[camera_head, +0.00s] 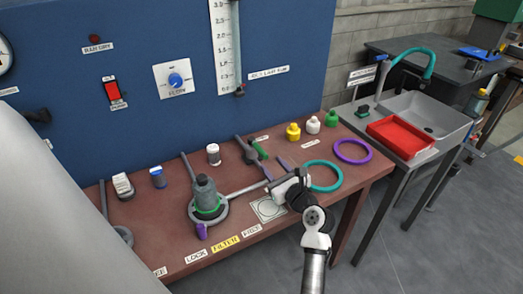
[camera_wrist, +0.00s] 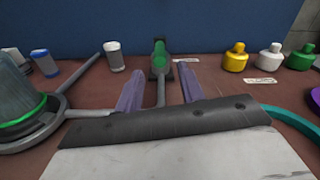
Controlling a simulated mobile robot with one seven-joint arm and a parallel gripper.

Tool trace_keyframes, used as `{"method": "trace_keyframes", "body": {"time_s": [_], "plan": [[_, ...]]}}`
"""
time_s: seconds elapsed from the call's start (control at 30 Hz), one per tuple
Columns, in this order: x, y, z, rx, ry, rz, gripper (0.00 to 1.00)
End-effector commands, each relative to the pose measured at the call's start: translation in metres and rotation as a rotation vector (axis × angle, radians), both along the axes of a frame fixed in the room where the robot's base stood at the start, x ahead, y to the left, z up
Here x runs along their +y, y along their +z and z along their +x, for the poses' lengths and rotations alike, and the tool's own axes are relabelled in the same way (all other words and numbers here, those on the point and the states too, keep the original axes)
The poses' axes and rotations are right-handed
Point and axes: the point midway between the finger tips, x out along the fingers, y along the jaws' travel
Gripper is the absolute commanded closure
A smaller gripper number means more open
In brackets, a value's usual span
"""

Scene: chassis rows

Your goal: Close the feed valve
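A green valve handle (camera_head: 259,149), which looks like the feed valve, sits on a grey pipe (camera_head: 246,151) at the back of the brown bench. In the wrist view the green handle (camera_wrist: 159,55) stands upright, straight ahead between my fingers and beyond their tips. My gripper (camera_head: 277,166) has two purple fingers spread apart with nothing between them. It is in front of the valve, and I see no contact. The fingers also show in the wrist view (camera_wrist: 160,84). The small label by the valve is too small to read.
A grey filter housing (camera_head: 205,192) with a green ring and long side bar stands left of my gripper. Yellow (camera_head: 293,132), white and green bottles stand right of the valve. Teal (camera_head: 322,189) and purple rings (camera_head: 352,151) lie at right. The blue panel (camera_head: 150,45) rises behind.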

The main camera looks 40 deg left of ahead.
Motion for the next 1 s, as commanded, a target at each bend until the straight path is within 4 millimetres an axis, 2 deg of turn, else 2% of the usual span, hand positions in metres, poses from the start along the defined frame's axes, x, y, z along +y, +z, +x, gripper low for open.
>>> {"method": "trace_keyframes", "body": {"time_s": [0.03, 0.2, 0.4, 0.8, 1.0], "plan": [[0.011, 0.003, 0.004, -0.002, 0.004, -0.003, 0.61], [0.043, 0.002, 0.017, -0.002, 0.003, -0.003, 0.61], [0.066, 0.001, 0.027, -0.002, 0.001, -0.002, 0.61], [0.072, 0.0, 0.03, -0.003, -0.001, -0.001, 0.61], [0.072, 0.0, 0.03, -0.003, -0.001, -0.001, 0.86]]}}
